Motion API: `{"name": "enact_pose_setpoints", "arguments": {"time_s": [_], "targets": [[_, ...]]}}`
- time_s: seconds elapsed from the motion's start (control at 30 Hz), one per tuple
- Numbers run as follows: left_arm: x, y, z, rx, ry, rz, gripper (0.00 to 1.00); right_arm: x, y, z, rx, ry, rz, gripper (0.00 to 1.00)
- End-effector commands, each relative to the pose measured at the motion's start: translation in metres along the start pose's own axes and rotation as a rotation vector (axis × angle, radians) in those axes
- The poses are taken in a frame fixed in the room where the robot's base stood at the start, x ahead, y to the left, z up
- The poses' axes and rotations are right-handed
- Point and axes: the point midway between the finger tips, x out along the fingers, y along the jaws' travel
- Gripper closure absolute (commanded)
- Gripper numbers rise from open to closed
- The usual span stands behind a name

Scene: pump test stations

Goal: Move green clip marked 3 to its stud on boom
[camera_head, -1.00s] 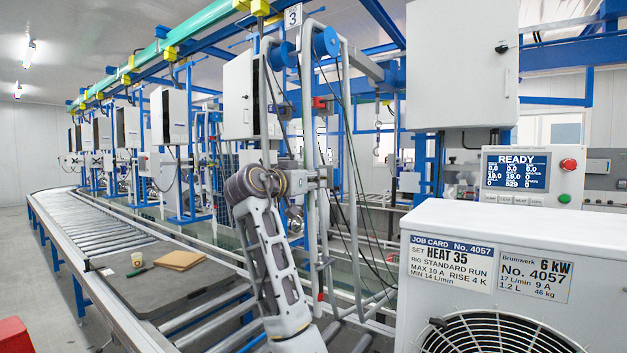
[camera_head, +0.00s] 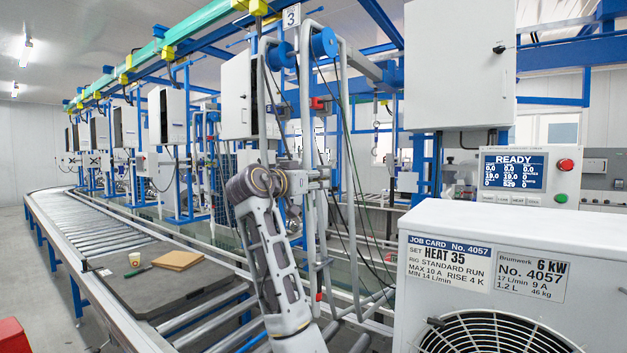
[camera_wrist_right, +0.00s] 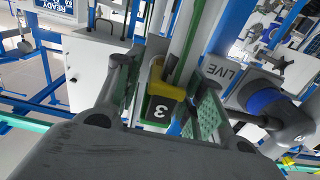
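The green clip marked 3 (camera_wrist_right: 160,109) shows in the right wrist view, with a dark numbered face and a yellow part at its top. It lies between the two fingers of my right gripper (camera_wrist_right: 170,88). The textured inner pads show on both sides, and narrow gaps seem to separate them from the clip. In the head view my right gripper (camera_head: 318,178) is at the upright pipes below the station 3 sign, small and partly hidden. The clip cannot be made out there. The green boom (camera_head: 165,45) runs overhead at the upper left. My left gripper is not in view.
Grey upright pipes (camera_head: 347,120) and hanging cables stand close to my right gripper. A white unit with a job card (camera_head: 450,262) fills the lower right. A roller conveyor (camera_head: 105,222) runs at the left, carrying a dark mat with a cup and a brown pad.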

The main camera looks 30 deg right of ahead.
Motion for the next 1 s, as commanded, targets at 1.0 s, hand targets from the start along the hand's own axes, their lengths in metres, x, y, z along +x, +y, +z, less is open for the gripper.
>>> {"name": "enact_pose_setpoints", "arguments": {"time_s": [1.0], "targets": [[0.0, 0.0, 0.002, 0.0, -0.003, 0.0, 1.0, -0.064, -0.001, 0.0, 0.0, 0.0, -0.002, 0.52]]}}
